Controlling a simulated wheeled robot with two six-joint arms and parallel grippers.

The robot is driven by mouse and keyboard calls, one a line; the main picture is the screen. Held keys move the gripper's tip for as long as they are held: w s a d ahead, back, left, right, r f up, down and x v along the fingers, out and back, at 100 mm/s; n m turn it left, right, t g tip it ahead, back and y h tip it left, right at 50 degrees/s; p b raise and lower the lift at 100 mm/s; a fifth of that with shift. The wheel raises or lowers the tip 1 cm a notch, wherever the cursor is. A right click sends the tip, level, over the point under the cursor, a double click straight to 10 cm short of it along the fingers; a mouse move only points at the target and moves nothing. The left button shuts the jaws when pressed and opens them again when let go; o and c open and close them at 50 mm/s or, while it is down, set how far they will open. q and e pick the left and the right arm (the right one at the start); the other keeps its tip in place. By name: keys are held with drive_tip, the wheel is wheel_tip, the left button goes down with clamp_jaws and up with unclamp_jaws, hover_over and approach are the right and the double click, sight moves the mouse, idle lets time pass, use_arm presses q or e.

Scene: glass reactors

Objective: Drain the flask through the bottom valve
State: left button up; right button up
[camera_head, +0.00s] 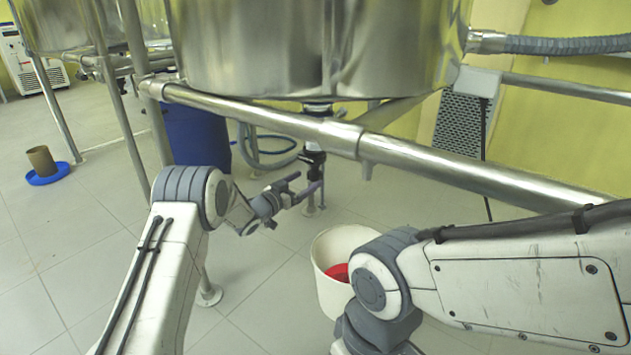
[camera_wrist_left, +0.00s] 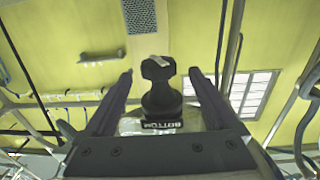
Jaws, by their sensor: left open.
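A large shiny steel vessel (camera_head: 300,50) fills the top of the head view; no glass flask shows there. The dark bottom valve (camera_head: 313,156) hangs under its middle, below the front rail. My left gripper (camera_head: 308,183) is open just below and beside the valve. In the left wrist view, a black valve handle (camera_wrist_left: 160,95) with a "BOTTOM" label (camera_wrist_left: 162,125) shows between the two spread fingers of the gripper (camera_wrist_left: 160,74). Gaps remain on both sides of it. I cannot tell its depth between the fingers. My right arm crosses the lower right; its gripper is out of view.
A steel rail (camera_head: 430,170) runs across in front of the vessel, above my left gripper. A white bucket (camera_head: 325,285) with something red inside stands on the floor near my right arm. A blue drum (camera_head: 195,135) and hose (camera_head: 262,160) are behind. Open floor lies at left.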

sight(311, 179)
use_arm(q)
drive_tip(key=shift+b+x, duration=0.95)
drive_tip(key=shift+x, duration=1.4)
drive_tip(key=shift+s+d, duration=0.1)
drive_tip(key=c, duration=1.4)
drive_tip(key=shift+n+t+y, duration=0.4)
drive_tip(key=shift+y, duration=0.1)
